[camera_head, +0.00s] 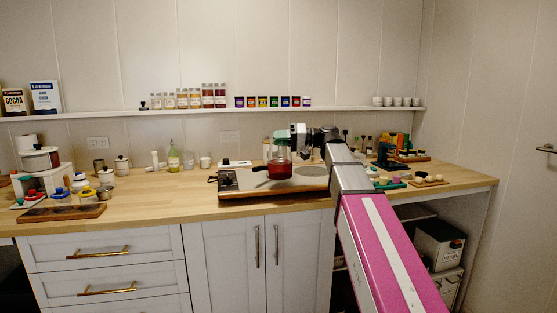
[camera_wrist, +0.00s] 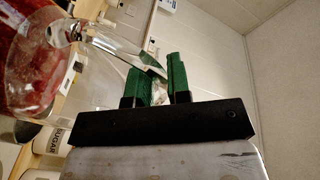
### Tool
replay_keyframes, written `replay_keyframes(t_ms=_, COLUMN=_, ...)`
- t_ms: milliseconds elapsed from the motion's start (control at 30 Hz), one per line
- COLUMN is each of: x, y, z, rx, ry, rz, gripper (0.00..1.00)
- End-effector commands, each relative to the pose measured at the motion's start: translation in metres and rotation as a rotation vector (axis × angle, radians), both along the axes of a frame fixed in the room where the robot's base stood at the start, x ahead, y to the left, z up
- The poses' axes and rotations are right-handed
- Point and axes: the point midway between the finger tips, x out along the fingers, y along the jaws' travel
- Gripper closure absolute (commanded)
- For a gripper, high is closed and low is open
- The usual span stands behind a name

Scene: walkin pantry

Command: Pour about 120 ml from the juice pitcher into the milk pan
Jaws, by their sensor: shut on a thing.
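The juice pitcher is clear glass with red juice inside. In the wrist view the pitcher (camera_wrist: 38,62) fills the left side, its clear handle between my green finger pads. My gripper (camera_wrist: 160,82) is shut on that handle. In the head view my gripper (camera_head: 284,139) holds the pitcher (camera_head: 281,154) over the stove area. The pan's inside is hidden.
Bottles and cups line the back. A shelf (camera_head: 205,111) with spice jars runs above. The counter between the left jars and the hob is clear.

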Motion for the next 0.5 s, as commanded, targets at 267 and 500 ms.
replay_keyframes(t_ms=267, x=0.012, y=0.001, z=0.003, rx=-0.007, ry=0.111, rz=0.000, gripper=1.00)
replay_keyframes(t_ms=500, x=0.019, y=0.002, z=0.001, rx=-0.014, ry=0.208, rz=0.000, gripper=1.00)
